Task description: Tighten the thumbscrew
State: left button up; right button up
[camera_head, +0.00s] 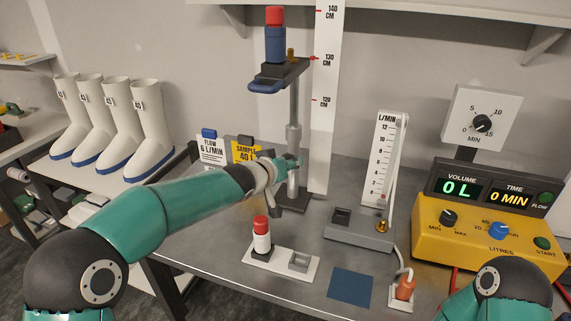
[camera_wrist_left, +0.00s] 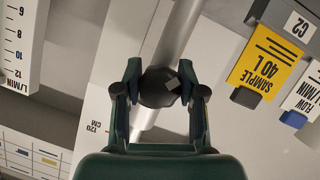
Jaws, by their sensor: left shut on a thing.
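The thumbscrew (camera_wrist_left: 160,88) is a dark round knob with a small grey mark, seen in the left wrist view in front of the grey stand post (camera_head: 293,105). My left gripper (camera_wrist_left: 160,74) is shut on it, with one finger on each side. In the head view my left gripper (camera_head: 289,164) is at the lower part of the post, and the knob is hidden there. The post carries a dark shelf (camera_head: 283,74) with a blue and red cylinder (camera_head: 275,38). My right arm shows at the bottom right; its gripper is out of view.
A white holder (camera_head: 306,275) with a red-capped cylinder (camera_head: 261,236) stands below my left forearm. A flowmeter (camera_head: 388,160) and a yellow pump unit (camera_head: 485,235) stand to the right. Yellow and white cards (camera_head: 245,151) are behind the arm. A blue mat (camera_head: 351,285) lies near the front.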

pick_arm(q)
jog(key=shift+f, duration=0.2)
jog(key=o, duration=1.2)
jog(key=shift+c, duration=0.2)
jog(key=shift+r, duration=0.1)
jog(key=shift+s+a+r, duration=0.3)
jog(key=shift+s, duration=0.2)
jog(key=v, duration=0.6)
jog(key=shift+s+a, duration=0.2)
jog(key=shift+s, duration=0.1)
